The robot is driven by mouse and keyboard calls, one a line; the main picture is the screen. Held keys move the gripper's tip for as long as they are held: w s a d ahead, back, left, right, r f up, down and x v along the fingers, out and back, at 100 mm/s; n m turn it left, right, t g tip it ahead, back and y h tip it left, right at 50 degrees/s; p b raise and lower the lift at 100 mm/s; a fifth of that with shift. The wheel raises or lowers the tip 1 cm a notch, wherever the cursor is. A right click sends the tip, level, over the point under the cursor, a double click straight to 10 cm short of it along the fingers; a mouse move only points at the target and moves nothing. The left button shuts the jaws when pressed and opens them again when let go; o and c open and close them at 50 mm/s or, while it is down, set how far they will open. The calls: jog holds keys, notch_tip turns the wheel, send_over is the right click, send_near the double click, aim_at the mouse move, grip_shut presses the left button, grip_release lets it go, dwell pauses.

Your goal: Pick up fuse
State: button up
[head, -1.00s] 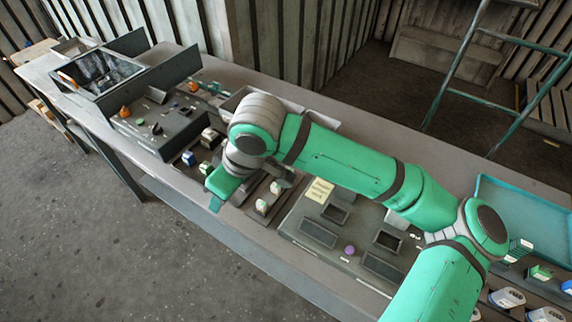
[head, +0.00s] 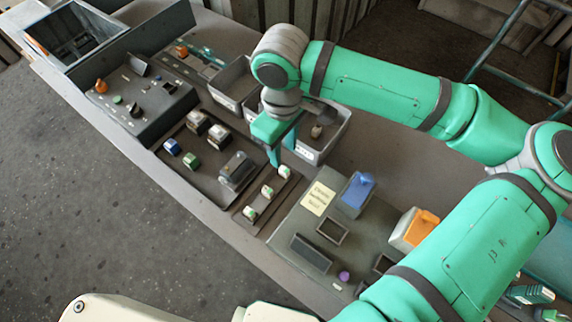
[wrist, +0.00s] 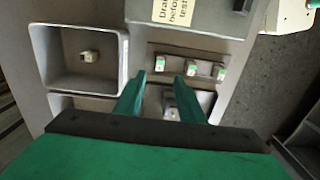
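I cannot tell for certain which part is the fuse. Three small white-and-green parts stand in a row on a dark strip; the middle one (head: 267,191) also shows in the wrist view (wrist: 190,67). A small beige part (head: 317,131) lies alone in a grey bin (head: 338,145); it shows at upper left in the wrist view (wrist: 90,56). My gripper (head: 283,150) is open and empty, fingers pointing down, above the area between the strip and the bins. In the wrist view its fingertips (wrist: 163,80) are just short of the strip's left end.
A dark tray (head: 190,172) holds blue, green and grey blocks. A grey panel (head: 290,225) with a note, pockets and a blue-lidded box (head: 358,192) lies to the right. A raised control box (head: 138,110) and large open crate (head: 75,40) stand left.

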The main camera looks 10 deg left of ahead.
send_over(284, 169)
notch_tip(284, 169, down, 4)
jog(key=shift+w+f, duration=0.1)
jog(key=shift+d+f, duration=0.15)
jog(key=shift+f, duration=1.9)
jog(key=shift+s, duration=0.2)
grip_shut()
